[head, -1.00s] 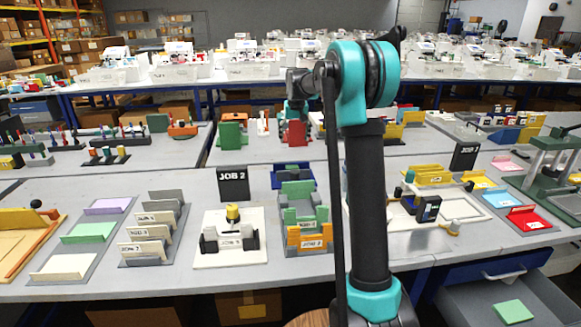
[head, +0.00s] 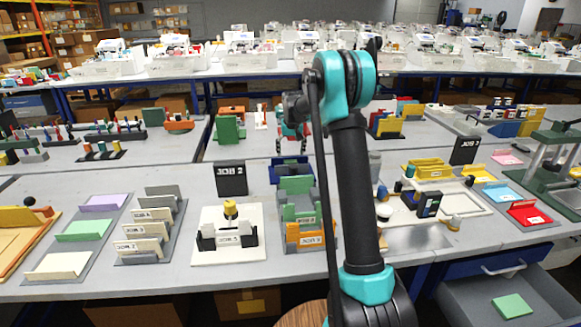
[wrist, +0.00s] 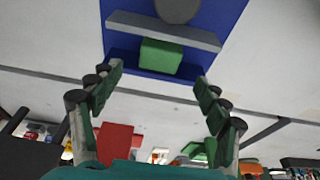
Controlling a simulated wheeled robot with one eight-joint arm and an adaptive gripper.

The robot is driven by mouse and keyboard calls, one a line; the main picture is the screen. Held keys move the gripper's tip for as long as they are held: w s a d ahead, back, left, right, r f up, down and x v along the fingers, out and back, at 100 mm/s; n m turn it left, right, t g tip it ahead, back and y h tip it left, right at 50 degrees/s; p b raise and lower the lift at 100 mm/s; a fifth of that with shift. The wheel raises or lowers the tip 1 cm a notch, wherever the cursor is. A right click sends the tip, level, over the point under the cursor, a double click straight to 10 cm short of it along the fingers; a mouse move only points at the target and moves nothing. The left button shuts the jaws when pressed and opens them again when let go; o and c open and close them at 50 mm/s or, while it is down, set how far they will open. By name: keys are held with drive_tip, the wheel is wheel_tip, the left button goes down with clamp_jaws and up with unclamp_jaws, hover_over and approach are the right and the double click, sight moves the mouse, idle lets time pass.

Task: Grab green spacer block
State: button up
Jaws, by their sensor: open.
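A green block (wrist: 161,56) lies on a blue tray (wrist: 125,62) in the wrist view, beside a grey bar (wrist: 165,30). My gripper (wrist: 160,82) is open, its two fingers well apart on either side of the block's line. The block is a little beyond the fingertips and nothing is between them. In the head view, my gripper (head: 291,130) is small and partly hidden behind my arm, above the blue piece (head: 290,168) at the table's back. I cannot tell whether the block shows in the head view.
A rack of green and orange holders (head: 305,235) stands in front of the blue piece. A black JOB 2 sign (head: 231,180) stands to its left, behind a white fixture (head: 228,240).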

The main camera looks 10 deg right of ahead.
sight(291, 161)
drive_tip(key=shift+x, duration=2.65)
drive_tip(key=shift+s, duration=0.2)
drive_tip(key=shift+c, duration=0.6)
drive_tip(key=c, duration=1.2)
drive_tip(key=shift+o, duration=0.2)
